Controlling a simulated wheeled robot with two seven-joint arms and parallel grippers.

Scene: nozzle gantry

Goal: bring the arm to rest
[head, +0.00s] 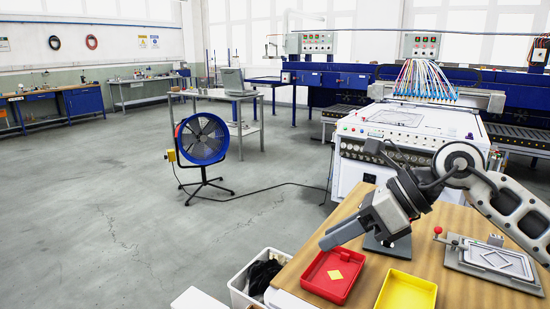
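My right arm reaches in from the right edge over the wooden table (450,215). My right gripper (328,240) points down and left, and its fingers are above the far edge of a red tray (312,279). The fingers line up in this view, so any gap between them is hidden; I see nothing held. My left gripper is out of view.
A grey fixture with a red-knobbed lever (490,259) is on the table at right. A white bin with dark contents (238,292) stands left of the table. A blue fan (202,139) and a white machine (410,130) are beyond. The floor at left is open.

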